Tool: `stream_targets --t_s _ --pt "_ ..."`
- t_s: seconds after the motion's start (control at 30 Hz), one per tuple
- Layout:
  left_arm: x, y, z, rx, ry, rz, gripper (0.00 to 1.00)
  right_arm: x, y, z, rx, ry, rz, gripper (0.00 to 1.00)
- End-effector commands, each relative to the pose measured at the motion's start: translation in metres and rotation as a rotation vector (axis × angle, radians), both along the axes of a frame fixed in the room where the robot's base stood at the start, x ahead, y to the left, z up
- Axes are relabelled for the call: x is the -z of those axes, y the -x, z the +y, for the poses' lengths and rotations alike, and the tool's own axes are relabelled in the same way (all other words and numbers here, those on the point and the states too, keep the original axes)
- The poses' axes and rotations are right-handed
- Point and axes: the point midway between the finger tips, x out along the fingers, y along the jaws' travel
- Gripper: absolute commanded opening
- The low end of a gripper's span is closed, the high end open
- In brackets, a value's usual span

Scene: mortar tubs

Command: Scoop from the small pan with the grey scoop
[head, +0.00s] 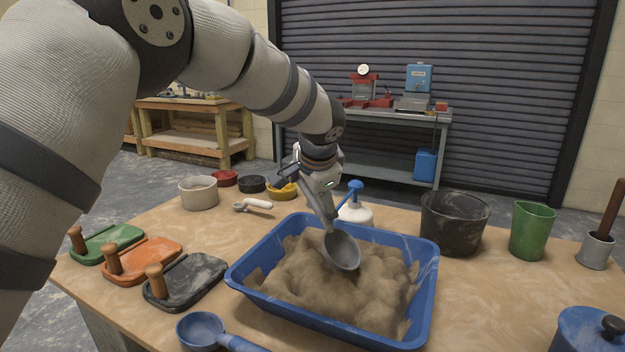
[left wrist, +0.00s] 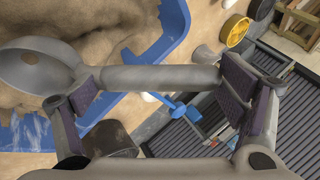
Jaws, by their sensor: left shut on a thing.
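The grey scoop (head: 342,254) is in my left gripper (head: 321,192), its bowl low over the blue pan (head: 290,317). The pan holds a heap of brown, lumpy mortar (head: 378,292). The bowl hangs tilted at the heap; I cannot tell whether its lower edge touches it. In the left wrist view the scoop's handle (left wrist: 160,78) lies across between the fingers of the left gripper (left wrist: 162,92), with the bowl (left wrist: 38,65) at the left. My right gripper is not in view.
A blue ladle (head: 203,331) lies in front of the pan. Trowel-like floats (head: 185,281) lie left. A white jar with a blue handle (head: 355,213) stands behind it. A black bucket (head: 453,223) and green cup (head: 531,230) stand right. Bare tabletop shows right of the pan.

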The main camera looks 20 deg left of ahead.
Motion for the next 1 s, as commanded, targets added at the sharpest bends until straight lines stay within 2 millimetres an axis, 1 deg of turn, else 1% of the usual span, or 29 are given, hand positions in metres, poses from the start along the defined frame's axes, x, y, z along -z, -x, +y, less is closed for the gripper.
stream_targets --t_s 0.03,0.1,0.5,0.67,1.0 --pt "0.008 0.000 -0.001 0.000 0.003 0.005 0.27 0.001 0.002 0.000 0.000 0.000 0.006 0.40" --pt "0.018 0.001 -0.003 0.000 0.015 0.014 0.27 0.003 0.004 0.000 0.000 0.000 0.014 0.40" --pt "0.071 0.008 -0.013 0.000 0.075 0.054 0.27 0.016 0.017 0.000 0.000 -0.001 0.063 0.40" --pt "0.065 0.019 -0.031 0.004 0.088 0.052 0.27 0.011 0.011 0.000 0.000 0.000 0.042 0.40" --pt "0.069 0.040 -0.066 0.003 0.117 0.067 0.27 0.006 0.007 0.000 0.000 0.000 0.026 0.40"
